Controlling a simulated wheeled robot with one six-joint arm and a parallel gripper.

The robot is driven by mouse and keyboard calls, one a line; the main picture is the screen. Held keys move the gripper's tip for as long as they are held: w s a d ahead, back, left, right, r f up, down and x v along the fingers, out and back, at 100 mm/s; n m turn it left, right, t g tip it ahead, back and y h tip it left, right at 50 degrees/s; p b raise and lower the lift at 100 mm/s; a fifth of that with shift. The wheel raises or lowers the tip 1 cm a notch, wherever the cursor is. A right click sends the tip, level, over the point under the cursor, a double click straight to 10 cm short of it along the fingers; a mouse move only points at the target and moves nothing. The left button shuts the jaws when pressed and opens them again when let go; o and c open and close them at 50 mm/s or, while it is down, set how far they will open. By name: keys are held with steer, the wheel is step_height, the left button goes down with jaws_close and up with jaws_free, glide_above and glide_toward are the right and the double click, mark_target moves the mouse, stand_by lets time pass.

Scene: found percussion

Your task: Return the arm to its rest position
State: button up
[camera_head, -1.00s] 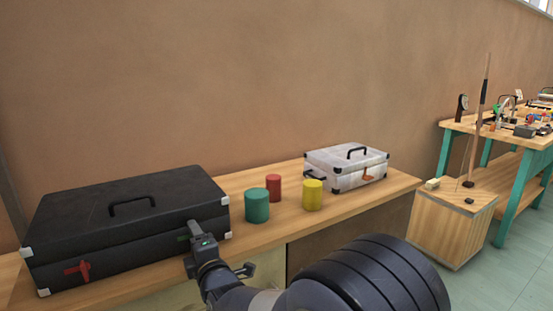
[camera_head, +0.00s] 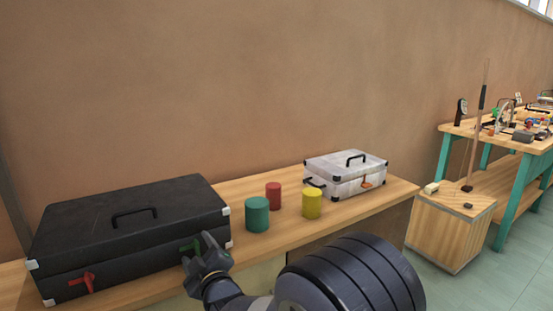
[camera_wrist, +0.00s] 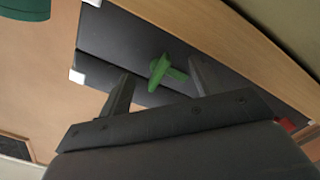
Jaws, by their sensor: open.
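My gripper (camera_wrist: 158,95) is open and empty in the wrist view, its two fingers spread apart in front of the black case. In the head view my gripper (camera_head: 192,250) is at the front right of the black case (camera_head: 130,205), close to its green latch (camera_head: 190,246). The green latch also shows between the fingers in the wrist view (camera_wrist: 163,71). I cannot tell whether a finger touches the latch. My arm reaches in from the lower right, folded over the front of the bench.
The black case has a red latch (camera_head: 82,281) at left. On the wooden bench (camera_head: 285,228) stand a green cylinder (camera_head: 257,214), a red one (camera_head: 273,196), a yellow one (camera_head: 312,203) and a white case (camera_head: 345,176). A wooden box (camera_head: 450,232) and workbench (camera_head: 520,150) are at right.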

steer(key=m+p, duration=0.4)
steer(key=m, duration=0.2)
steer(key=shift+r, duration=0.2)
steer(key=shift+d+f+m+p, duration=0.1)
steer(key=shift+m+p, duration=1.3)
steer(key=shift+p, duration=0.1)
